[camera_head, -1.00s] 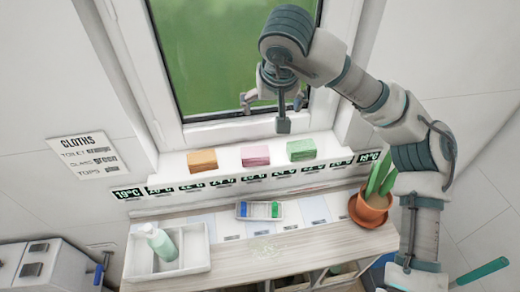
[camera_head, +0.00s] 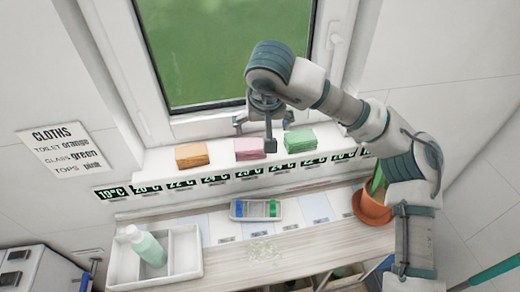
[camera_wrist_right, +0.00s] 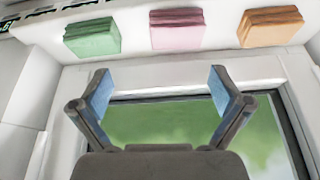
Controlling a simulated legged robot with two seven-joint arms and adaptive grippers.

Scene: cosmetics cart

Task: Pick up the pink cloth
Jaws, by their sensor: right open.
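The pink cloth (camera_head: 250,149) is a folded stack on the white window sill, between the orange cloth (camera_head: 192,155) and the green cloth (camera_head: 300,141). It also shows in the right wrist view (camera_wrist_right: 177,29), at the top middle. My right gripper (camera_head: 254,124) is in front of the window, over the sill close to the pink cloth, and apart from it as far as I can tell. In the right wrist view its two blue-padded fingers (camera_wrist_right: 163,92) are spread wide with nothing between them. My left gripper is not in view.
Below the sill, a wooden counter (camera_head: 330,238) carries a white tray (camera_head: 186,252) with a green bottle (camera_head: 147,246), a small device (camera_head: 256,210) and a potted plant (camera_head: 371,208). A sign (camera_head: 65,149) on the left wall lists cloth colours. The window frame (camera_head: 205,127) is close behind my gripper.

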